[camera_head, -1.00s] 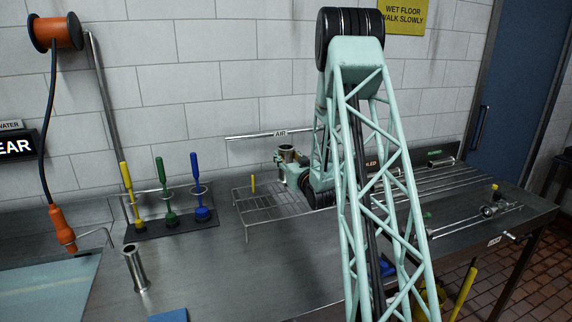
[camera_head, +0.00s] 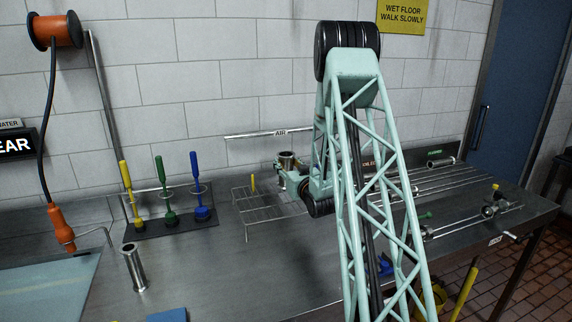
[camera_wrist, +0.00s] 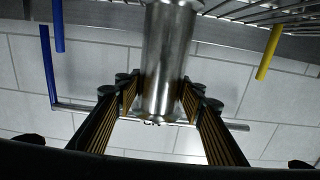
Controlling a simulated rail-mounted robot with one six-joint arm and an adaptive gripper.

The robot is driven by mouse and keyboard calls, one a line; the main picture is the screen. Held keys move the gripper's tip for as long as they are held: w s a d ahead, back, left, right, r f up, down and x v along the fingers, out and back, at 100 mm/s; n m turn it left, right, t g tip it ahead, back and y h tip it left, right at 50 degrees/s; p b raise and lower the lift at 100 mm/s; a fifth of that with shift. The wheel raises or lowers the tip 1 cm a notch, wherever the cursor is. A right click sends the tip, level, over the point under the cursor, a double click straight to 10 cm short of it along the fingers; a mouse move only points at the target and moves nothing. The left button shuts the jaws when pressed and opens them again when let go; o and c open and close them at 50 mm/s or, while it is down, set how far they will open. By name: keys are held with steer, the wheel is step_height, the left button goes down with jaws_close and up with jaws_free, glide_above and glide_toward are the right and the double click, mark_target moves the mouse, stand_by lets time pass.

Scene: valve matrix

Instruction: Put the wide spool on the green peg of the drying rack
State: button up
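My gripper (camera_wrist: 158,98) is shut on the wide spool, a shiny metal tube (camera_wrist: 167,60) with a flared flange. The spool (camera_head: 288,160) stands roughly upright above the right part of the wire drying rack (camera_head: 240,208), in front of the wall. The wrist view looks upside down, with the rack wires (camera_wrist: 225,14) along its top. A yellow peg (camera_head: 253,183) is on the rack to the left of the spool; it also shows in the wrist view (camera_wrist: 270,52). A blue peg (camera_wrist: 58,25) shows on the other side. The green peg is not visible, and the spool covers the area between them.
Another metal spool (camera_head: 133,268) stands at the front left of the steel table (camera_head: 220,270). Yellow, green and blue brushes (camera_head: 168,205) stand in a holder left of the rack. An AIR rail (camera_head: 255,134) runs along the wall. Rods and fittings (camera_head: 490,210) lie at right.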

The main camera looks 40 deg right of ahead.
steer(key=o, duration=0.3)
steer(key=shift+o, duration=0.2)
steer(key=shift+r, duration=0.2)
steer(key=v, duration=1.2)
steer(key=shift+r, duration=0.1)
stand_by(0.5)
steer(key=w+a+r+n+g+y, duration=0.25)
steer(key=a+r, duration=0.45)
steer(key=a, duration=0.5)
steer(key=s+a+r+g, duration=0.5)
steer(key=s+a, duration=0.4)
steer(key=a, duration=0.5)
steer(key=s+a+r+g+y, duration=0.1)
steer(key=s+a, duration=0.6)
steer(key=s, duration=0.6)
steer(key=s+a+r+n+g+y, duration=0.1)
steer(key=s+a+r+g, duration=0.1)
steer(key=s+a, duration=0.5)
steer(key=s+a+r+g+y, duration=0.1)
steer(key=s+a, duration=0.6)
steer(key=s, duration=1.3)
steer(key=shift+a+r+g+y, duration=0.3)
steer(key=shift+a+g+y, duration=0.1)
steer(key=shift+g, duration=0.35)
